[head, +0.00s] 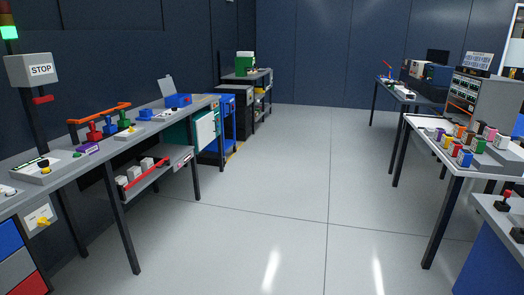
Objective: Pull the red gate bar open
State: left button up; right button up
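A long thin red bar (148,174) runs along the front of a low grey shelf (150,185) under the left bench. It appears to be the gate bar and lies across the front of several small white blocks (147,163) on that shelf. A smaller red piece (184,161) shows at the shelf's right end; I cannot tell whether it joins the bar. Neither of my grippers is in view, and nothing is seen touching the bar.
Bench legs (122,232) stand beside the shelf. Tables with coloured blocks stand right. The grey floor (285,190) between is clear.

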aim_at(127, 188)
jog(key=i+u, duration=0.2)
jog(key=i, duration=0.3)
jog(key=i+u, duration=0.25)
jog(key=i, duration=0.3)
jog(key=i+l+u, duration=0.2)
jog(key=i, duration=0.3)
jog(key=i+l+u, duration=0.2)
jog(key=i, duration=0.3)
